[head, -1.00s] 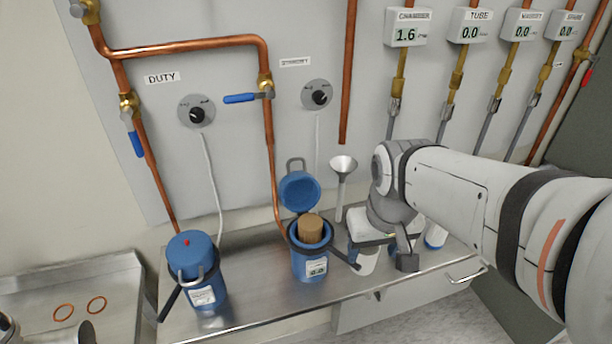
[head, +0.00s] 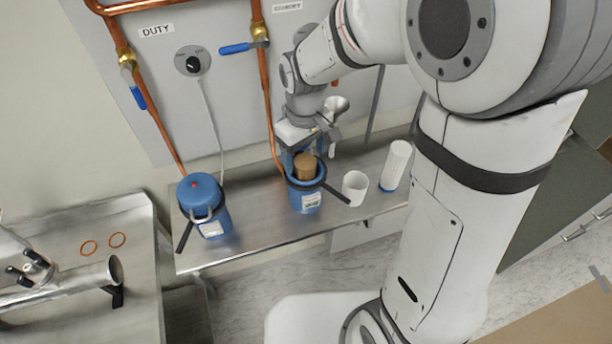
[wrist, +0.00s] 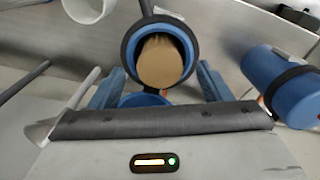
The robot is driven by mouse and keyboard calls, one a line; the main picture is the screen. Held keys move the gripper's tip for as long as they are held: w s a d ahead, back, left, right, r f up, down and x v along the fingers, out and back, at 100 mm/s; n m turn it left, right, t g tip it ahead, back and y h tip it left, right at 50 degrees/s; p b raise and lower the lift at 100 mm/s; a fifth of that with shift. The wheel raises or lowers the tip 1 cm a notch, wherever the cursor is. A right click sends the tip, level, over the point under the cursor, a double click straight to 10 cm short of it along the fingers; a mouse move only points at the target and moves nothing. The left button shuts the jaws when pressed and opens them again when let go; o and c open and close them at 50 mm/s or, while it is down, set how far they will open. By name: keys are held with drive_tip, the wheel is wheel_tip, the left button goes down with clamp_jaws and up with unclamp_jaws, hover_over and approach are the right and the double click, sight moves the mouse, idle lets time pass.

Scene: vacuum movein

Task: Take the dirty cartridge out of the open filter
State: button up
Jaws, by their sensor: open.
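The open filter (head: 306,201) is a blue canister standing on the steel shelf, with a white label and a dark bar handle. The brown dirty cartridge (head: 306,172) sits upright inside it, its top showing at the mouth. In the wrist view the cartridge (wrist: 160,62) is ringed by the filter's dark rim. My gripper (head: 306,147) is over the back of the filter, close above the cartridge. In the wrist view its open jaws (wrist: 161,72) are spread to either side of the filter mouth, holding nothing. The hinged blue lid is mostly hidden behind my gripper.
A closed blue filter (head: 204,205) stands left under DUTY. A white cup (head: 355,188) and a white cylinder with blue base (head: 396,166) stand right. A funnel (head: 337,106) is behind my gripper. Copper pipes run up the wall.

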wheel_tip(320, 180, down, 2)
drive_tip(key=c, duration=1.5)
drive_tip(key=shift+r, duration=0.1)
